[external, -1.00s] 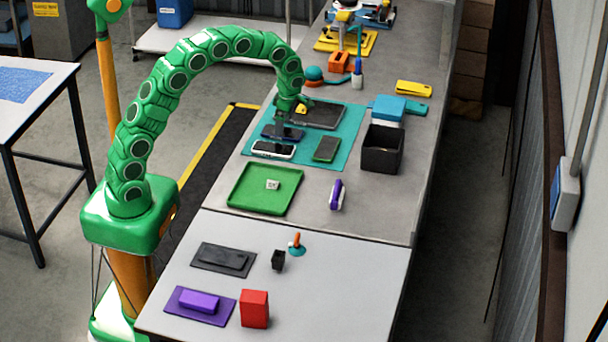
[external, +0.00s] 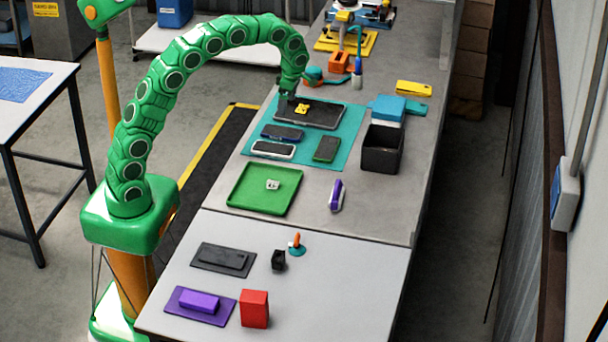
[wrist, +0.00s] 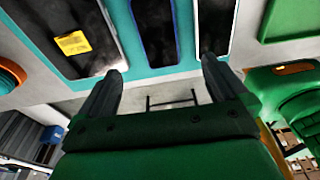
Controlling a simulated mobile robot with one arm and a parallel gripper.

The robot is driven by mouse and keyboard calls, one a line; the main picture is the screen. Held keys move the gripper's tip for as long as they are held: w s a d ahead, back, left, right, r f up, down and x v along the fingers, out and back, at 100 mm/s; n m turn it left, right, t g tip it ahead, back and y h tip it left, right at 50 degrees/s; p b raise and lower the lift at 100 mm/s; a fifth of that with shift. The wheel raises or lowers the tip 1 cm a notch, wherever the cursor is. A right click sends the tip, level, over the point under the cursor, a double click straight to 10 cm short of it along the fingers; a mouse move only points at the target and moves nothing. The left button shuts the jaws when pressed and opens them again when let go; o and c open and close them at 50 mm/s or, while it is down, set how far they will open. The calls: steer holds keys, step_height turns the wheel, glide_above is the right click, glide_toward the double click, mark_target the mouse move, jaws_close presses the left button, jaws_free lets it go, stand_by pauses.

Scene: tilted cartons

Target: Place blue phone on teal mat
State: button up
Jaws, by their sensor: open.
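The blue phone (external: 283,133) lies flat on the teal mat (external: 347,138), between the black tablet (external: 322,116) and a white-edged phone (external: 272,149). In the wrist view the blue phone (wrist: 157,38) shows dark with a blue edge, with teal mat (wrist: 120,22) beside it. My gripper (external: 289,96) is above the mat's left side, near the tablet and apart from the phone. In the wrist view my gripper (wrist: 161,76) has its two fingers spread with nothing between them.
A yellow item (external: 302,108) sits on the tablet. A dark green phone (external: 326,149) also lies on the mat. A black bin (external: 382,160) stands to the right, and a green tray (external: 246,204) lies in front.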

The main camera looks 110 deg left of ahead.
steer(key=s+d+r+m, duration=0.1)
steer(key=d+r+m, duration=0.2)
steer(key=d+m, duration=0.5)
steer(key=s+d+r+m, duration=0.15)
steer(key=d+m, duration=0.25)
steer(key=d, duration=0.9)
steer(key=s+d+r+m, duration=0.1)
steer(key=d+r+m, duration=0.4)
steer(key=d, duration=0.5)
steer(key=s+d+f+m, duration=0.2)
steer(key=s+d+m, duration=0.7)
steer(key=s, duration=0.1)
steer(key=s+d+f+m, duration=0.1)
steer(key=s+d+m, duration=0.8)
steer(key=s, duration=0.1)
steer(key=shift+s+d+f+m, duration=0.3)
steer(key=shift+d+f, duration=0.1)
